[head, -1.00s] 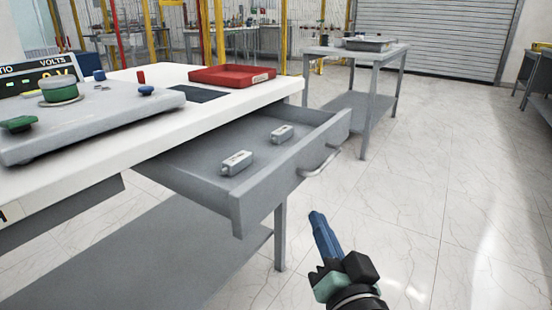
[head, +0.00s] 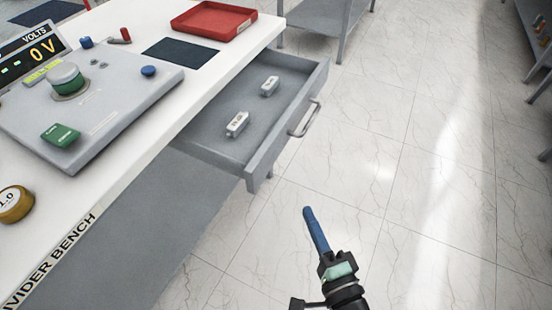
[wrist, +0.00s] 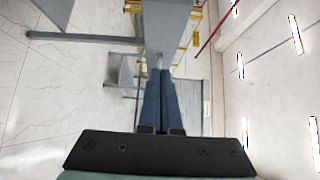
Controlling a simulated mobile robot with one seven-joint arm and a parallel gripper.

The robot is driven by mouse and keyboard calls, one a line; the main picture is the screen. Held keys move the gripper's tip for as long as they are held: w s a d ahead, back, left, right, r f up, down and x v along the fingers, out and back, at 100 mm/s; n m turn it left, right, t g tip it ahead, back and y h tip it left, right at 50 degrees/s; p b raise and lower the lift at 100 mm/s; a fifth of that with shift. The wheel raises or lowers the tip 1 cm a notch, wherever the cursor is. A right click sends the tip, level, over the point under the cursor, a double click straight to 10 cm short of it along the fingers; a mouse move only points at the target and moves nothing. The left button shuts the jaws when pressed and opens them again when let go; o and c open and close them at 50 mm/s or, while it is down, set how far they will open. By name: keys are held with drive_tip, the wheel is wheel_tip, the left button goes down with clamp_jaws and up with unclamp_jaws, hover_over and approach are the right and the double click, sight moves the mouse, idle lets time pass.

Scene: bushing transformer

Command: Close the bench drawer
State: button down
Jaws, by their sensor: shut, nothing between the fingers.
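The grey bench drawer (head: 262,165) is pulled out from under the white bench top (head: 128,178) in the head view. Its silver bar handle (head: 305,119) is on the front panel, facing right. Two small grey labelled blocks, a nearer one (head: 237,124) and a farther one (head: 270,86), lie inside it. My gripper (head: 308,212) has blue fingers that are shut and empty. It is in front of the drawer, nearer the camera and apart from the handle. The wrist view also shows the shut blue fingers (wrist: 160,75), with a grey surface beyond them that I cannot identify surely.
A red tray (head: 213,22) and a control panel with knobs (head: 95,100) sit on the bench top. A grey side table (head: 325,18) stands beyond the bench. The tiled floor (head: 420,200) right of the drawer is clear.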

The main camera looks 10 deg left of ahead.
approach(270, 160)
drive_tip(key=w+d, duration=0.1)
drive_tip(key=w, duration=0.3)
drive_tip(key=shift+w+a+f, duration=0.1)
drive_tip(key=shift+w+a, duration=0.15)
drive_tip(key=shift+a, duration=0.35)
drive_tip(key=shift+w+a+f, duration=0.1)
drive_tip(key=shift+w+a, duration=0.15)
drive_tip(key=shift+a, duration=0.35)
drive_tip(key=shift+w+a, duration=0.25)
drive_tip(key=shift+a, duration=0.35)
